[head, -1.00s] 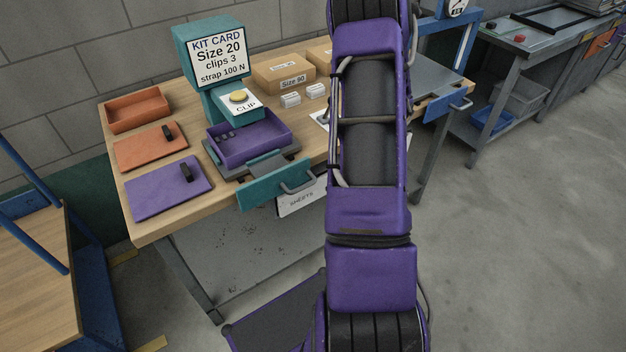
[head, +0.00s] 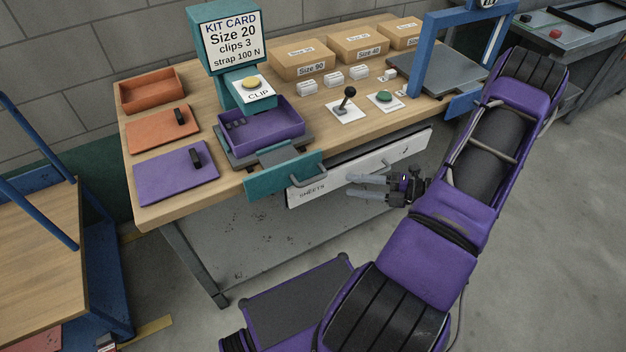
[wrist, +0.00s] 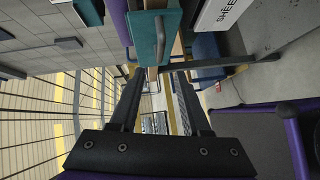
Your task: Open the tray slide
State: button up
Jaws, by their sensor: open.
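The tray slide has a teal front (head: 262,182) with a grey bar handle (head: 308,174), at the front edge of the workbench in the head view. A purple tray (head: 285,128) sits on the slide's grey base, over the bench top. My gripper (head: 354,187) is open and empty, to the right of the teal front, with its fingers pointing left towards the handle. In the wrist view, the teal front (wrist: 142,25) and its handle (wrist: 160,40) lie beyond the fingertips (wrist: 158,76). The handle appears apart from the fingers.
A white drawer front marked SHEETS (head: 375,165) is just behind my gripper, under the bench top. The bench holds a lever (head: 347,101), a green button (head: 384,97) and a blue frame (head: 417,60). A blue-framed cart (head: 40,255) stands at the left. Floor in front is open.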

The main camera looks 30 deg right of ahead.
aim_at(316, 181)
jog(key=x, duration=1.2)
jog(key=shift+c, duration=0.2)
grip_shut()
jog(key=shift+d+r, duration=0.1)
dwell(0.8)
